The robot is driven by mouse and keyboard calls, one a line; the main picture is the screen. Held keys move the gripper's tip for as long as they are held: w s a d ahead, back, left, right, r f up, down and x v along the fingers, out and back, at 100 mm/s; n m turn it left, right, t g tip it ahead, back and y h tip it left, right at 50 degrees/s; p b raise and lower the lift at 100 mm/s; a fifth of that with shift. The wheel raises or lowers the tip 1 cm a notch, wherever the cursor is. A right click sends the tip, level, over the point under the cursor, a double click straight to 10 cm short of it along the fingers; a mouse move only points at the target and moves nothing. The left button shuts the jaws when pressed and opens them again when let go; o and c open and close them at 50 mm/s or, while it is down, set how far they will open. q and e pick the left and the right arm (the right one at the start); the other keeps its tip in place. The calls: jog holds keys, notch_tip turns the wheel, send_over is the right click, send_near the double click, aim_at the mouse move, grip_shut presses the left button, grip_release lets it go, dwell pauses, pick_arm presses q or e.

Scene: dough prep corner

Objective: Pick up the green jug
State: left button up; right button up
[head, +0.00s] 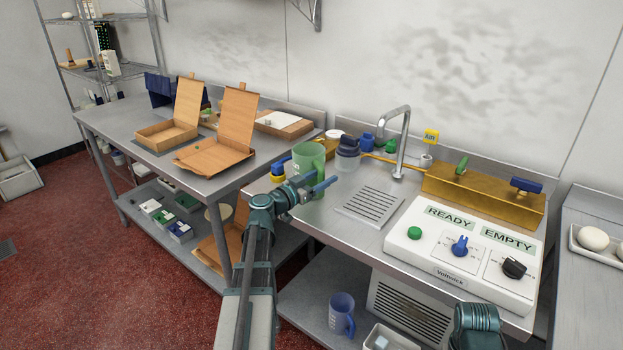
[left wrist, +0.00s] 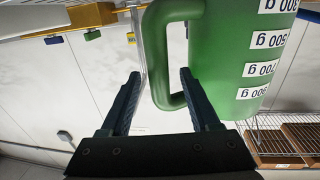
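The green jug (head: 308,158) stands upright at the left end of the steel sink counter. In the left wrist view the jug (left wrist: 240,60) appears upside down, with white gram labels on its side and its handle (left wrist: 160,45) towards my gripper. My left gripper (head: 322,181) is in front of the jug. In the left wrist view its two fingers (left wrist: 159,74) are apart, with part of the handle showing between them. I cannot tell whether either finger touches it. Of my right arm only a part shows at the bottom right; its fingers are not seen.
A dark-lidded container (head: 347,152) and a tall faucet (head: 401,140) stand right of the jug. A white control panel (head: 462,250) lies further right. A blue jug (head: 342,312) is on the lower shelf.

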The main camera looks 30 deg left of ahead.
pick_arm(q)
grip_shut()
dwell(1.3)
